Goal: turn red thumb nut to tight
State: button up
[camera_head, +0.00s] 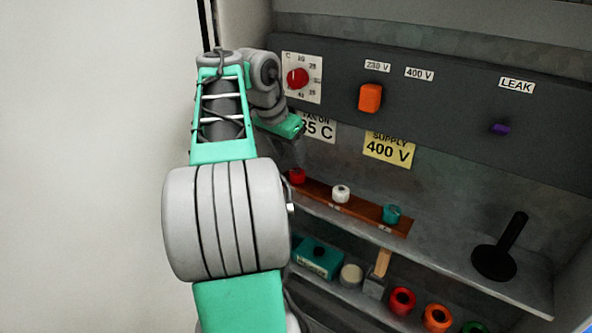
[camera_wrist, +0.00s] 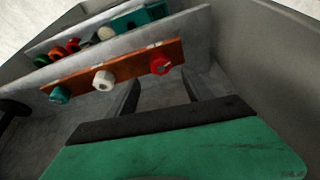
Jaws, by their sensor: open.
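The red thumb nut (camera_head: 297,176) sits at the left end of a brown strip (camera_head: 368,211) on the upper shelf. In the wrist view the red nut (camera_wrist: 160,66) is at the strip's right end. My gripper (camera_head: 297,155) is just above the red nut in the head view. In the wrist view my gripper (camera_wrist: 160,83) is open and empty. Its two dark fingers are apart, with the nut beyond the tips and roughly between them. I see no contact with the nut.
A white nut (camera_head: 341,193) and a teal nut (camera_head: 391,214) share the strip. A black handle on a round base (camera_head: 497,254) stands at right. The panel with a red dial (camera_head: 297,78) and orange switch (camera_head: 370,98) rises behind. A lower shelf holds a teal box (camera_head: 318,257) and colored rings.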

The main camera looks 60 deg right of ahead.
aim_at(297, 172)
jog(key=b+x, duration=0.1)
jog(key=x, duration=0.5)
jog(key=shift+d+f, duration=0.15)
jog(key=shift+f, duration=0.2)
grip_shut()
